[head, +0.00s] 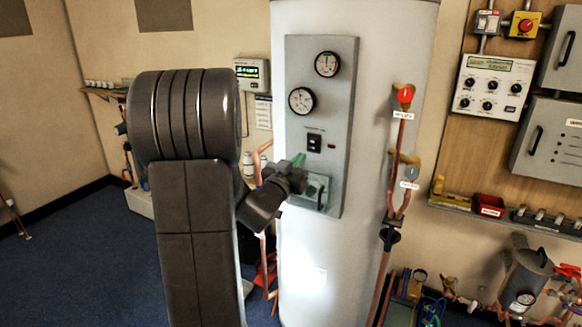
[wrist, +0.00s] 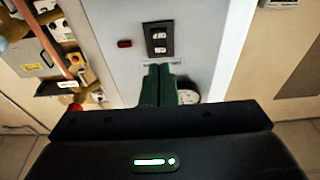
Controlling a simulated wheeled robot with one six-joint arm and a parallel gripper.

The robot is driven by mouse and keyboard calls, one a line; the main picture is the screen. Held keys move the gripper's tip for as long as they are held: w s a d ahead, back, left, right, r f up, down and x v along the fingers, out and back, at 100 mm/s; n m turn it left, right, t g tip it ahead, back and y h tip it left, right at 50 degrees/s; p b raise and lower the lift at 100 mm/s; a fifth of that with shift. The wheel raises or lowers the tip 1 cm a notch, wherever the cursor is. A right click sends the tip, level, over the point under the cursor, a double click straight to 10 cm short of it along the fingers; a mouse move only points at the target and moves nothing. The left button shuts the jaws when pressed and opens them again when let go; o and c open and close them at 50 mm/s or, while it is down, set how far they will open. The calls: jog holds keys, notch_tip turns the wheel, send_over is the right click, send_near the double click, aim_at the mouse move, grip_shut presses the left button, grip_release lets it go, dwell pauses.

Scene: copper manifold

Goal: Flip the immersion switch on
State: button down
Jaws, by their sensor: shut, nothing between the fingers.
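The immersion switch (head: 314,143) is a small black rocker in a dark frame on the grey panel (head: 335,95) of the white cylinder. It also shows in the wrist view (wrist: 159,38), above my fingertips, with a label strip between. I cannot tell which way the rocker is set. My gripper (head: 299,160) is at the panel, just below and left of the switch in the head view. In the wrist view its green fingers (wrist: 160,84) are together and empty, pointing toward the panel. Whether they touch it is unclear. A small dark red lamp (wrist: 124,44) is beside the switch.
Two round gauges (head: 327,64) (head: 302,100) are above the switch on the panel. A clear-fronted box (head: 318,190) is below, partly behind my wrist. Copper pipes with a red valve (head: 404,95) run along the cylinder's right. A control board (head: 495,85) hangs at right.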

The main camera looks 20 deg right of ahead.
aim_at(313, 140)
jog(key=p+x, duration=0.1)
jog(key=x, duration=0.5)
jog(key=shift+w+d, duration=0.15)
jog(key=shift+w, duration=0.05)
jog(key=r+p, duration=0.1)
jog(key=p, duration=0.2)
jog(key=shift+w+d+r+g+y, duration=0.1)
jog(key=shift+d+r+g+y, duration=0.05)
jog(key=shift+g+y, duration=0.15)
jog(key=p, duration=0.3)
jog(key=shift+r+g+y, duration=0.3)
jog(key=shift+r+y, duration=0.1)
jog(key=shift+f, duration=0.25)
